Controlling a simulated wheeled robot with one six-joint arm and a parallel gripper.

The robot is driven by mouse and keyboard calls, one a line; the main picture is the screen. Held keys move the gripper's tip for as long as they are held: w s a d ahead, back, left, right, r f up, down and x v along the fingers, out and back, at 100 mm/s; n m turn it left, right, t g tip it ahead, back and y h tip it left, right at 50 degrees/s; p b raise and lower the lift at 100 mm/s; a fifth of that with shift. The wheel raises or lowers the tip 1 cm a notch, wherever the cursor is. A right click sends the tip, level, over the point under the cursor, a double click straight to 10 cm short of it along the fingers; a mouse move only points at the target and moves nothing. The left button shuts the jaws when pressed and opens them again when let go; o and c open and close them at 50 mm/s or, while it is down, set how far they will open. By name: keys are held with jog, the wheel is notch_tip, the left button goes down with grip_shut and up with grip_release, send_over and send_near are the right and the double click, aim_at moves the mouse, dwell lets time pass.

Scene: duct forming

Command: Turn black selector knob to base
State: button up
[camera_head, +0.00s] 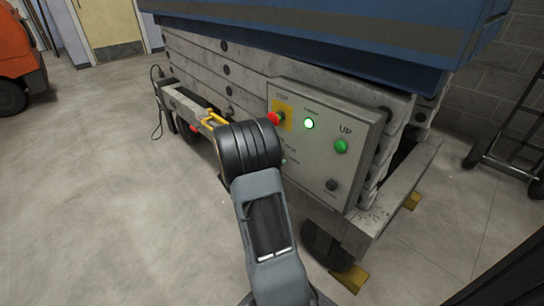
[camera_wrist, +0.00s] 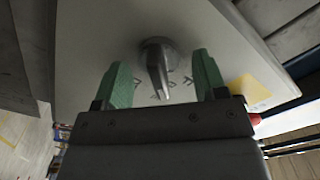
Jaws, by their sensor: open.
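The selector knob (camera_wrist: 157,66) shows in the wrist view as a dark grey, tapered handle on a round base, mounted on the pale control panel (camera_wrist: 100,28). Its handle points down in that picture, slightly to the right. My gripper (camera_wrist: 161,72) is open, with one green finger on each side of the knob. Gaps show between the fingers and the handle. Markings around the knob are too small to read. In the head view the control panel (camera_head: 318,172) is on the lift's side. My arm hides the knob and gripper there.
A blue platform (camera_head: 340,38) overhangs above. Open concrete floor (camera_head: 110,210) lies left.

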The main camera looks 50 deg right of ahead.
jog(key=w+a+p, duration=0.1)
jog(key=a+p, duration=0.2)
jog(key=a, duration=1)
jog(key=shift+a+p, duration=0.4)
